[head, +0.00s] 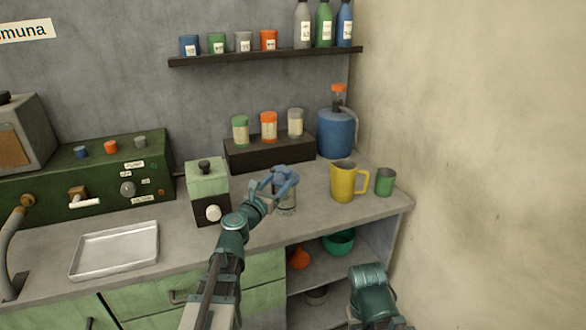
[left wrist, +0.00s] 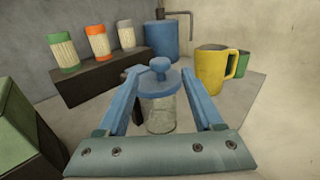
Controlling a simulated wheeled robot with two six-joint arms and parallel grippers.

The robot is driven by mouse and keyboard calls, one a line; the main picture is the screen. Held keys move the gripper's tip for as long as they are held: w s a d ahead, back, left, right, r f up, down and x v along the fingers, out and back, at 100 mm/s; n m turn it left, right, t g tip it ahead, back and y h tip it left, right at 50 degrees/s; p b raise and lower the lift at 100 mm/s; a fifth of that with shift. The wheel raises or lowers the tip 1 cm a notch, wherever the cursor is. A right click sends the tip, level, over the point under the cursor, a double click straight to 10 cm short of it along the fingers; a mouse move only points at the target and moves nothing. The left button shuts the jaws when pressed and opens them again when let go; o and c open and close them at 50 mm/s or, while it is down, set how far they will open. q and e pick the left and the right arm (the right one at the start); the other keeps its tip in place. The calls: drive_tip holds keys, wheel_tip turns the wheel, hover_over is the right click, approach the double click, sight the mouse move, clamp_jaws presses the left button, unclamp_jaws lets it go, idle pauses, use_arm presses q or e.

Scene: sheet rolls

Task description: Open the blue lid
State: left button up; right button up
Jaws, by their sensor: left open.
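A clear glass jar (left wrist: 161,117) stands on the counter and carries a blue lid (left wrist: 158,83) with a round knob on top. The lid sits on the jar. In the left wrist view the lid lies between the two blue fingers of my open left gripper (left wrist: 160,88), with the fingers on either side of it. In the head view my left gripper (head: 279,181) hides most of the lid, and the glass jar (head: 286,208) shows below it. I cannot tell whether a finger touches the lid. My right arm shows at the bottom right of the head view, but its fingers cannot be made out.
A yellow mug (head: 344,182) and a green cup (head: 385,182) stand right of the jar. A green box with a knob (head: 207,183) stands to its left. A dark riser (head: 265,154) with capped jars and a blue jug (head: 335,134) are behind. A metal tray (head: 115,249) lies left.

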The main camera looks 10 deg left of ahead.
use_arm(q)
drive_tip(key=w, duration=0.3)
drive_tip(key=w+d, duration=0.1)
drive_tip(key=w, duration=0.5)
drive_tip(key=shift+d, duration=0.35)
clamp_jaws()
idle(0.9)
